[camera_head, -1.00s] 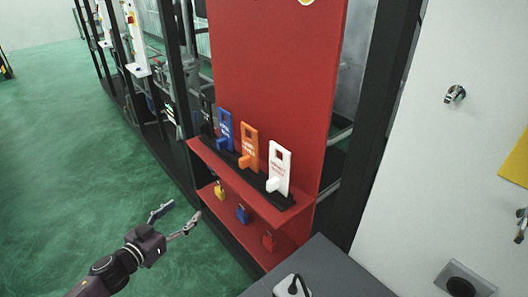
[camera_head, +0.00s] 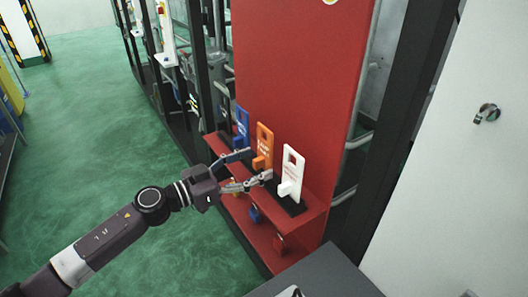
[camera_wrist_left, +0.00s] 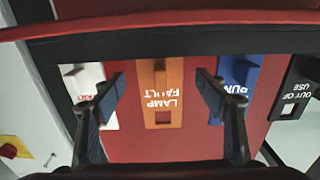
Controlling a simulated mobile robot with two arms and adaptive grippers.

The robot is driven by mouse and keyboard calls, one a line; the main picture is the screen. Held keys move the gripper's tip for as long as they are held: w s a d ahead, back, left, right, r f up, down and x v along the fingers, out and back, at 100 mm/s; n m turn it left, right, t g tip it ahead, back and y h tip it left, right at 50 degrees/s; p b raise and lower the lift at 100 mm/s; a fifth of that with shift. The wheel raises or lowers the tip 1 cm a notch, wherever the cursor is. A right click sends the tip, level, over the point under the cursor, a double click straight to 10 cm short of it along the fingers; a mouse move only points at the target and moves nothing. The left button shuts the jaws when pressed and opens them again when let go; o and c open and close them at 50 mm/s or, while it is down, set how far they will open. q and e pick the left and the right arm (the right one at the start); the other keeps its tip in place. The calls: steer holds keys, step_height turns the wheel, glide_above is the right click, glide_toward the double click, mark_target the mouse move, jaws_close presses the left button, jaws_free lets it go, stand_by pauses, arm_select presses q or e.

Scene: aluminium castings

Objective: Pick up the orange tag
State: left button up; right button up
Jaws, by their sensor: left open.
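The orange tag (camera_head: 264,147) stands upright in a black holder on the red shelf, between the blue tag (camera_head: 242,128) and the white tag (camera_head: 290,175). In the left wrist view the orange tag (camera_wrist_left: 162,90) appears upside down, with the words "LAMP FAULT". My left gripper (camera_head: 260,165) is open at the orange tag, and one finger hides part of it. In the left wrist view the fingers (camera_wrist_left: 160,88) are apart, one on each side of the orange tag. I cannot tell whether they touch it. My right gripper is not in view.
The white tag (camera_wrist_left: 95,90) and blue tag (camera_wrist_left: 235,85) stand close beside the fingers. A black tag (camera_wrist_left: 296,88) is farther right. Padlocks, one of them blue (camera_head: 254,214), hang below the shelf (camera_head: 312,212). A grey surface (camera_head: 325,277) is at the front.

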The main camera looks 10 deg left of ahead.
mark_target(259, 158)
arm_select(q)
steer(key=shift+x, duration=1.1)
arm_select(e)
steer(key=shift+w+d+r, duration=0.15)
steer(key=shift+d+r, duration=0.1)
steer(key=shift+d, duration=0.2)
arm_select(q)
steer(key=shift+a, duration=0.1)
steer(key=c, duration=1.3)
steer(key=shift+o, duration=0.2)
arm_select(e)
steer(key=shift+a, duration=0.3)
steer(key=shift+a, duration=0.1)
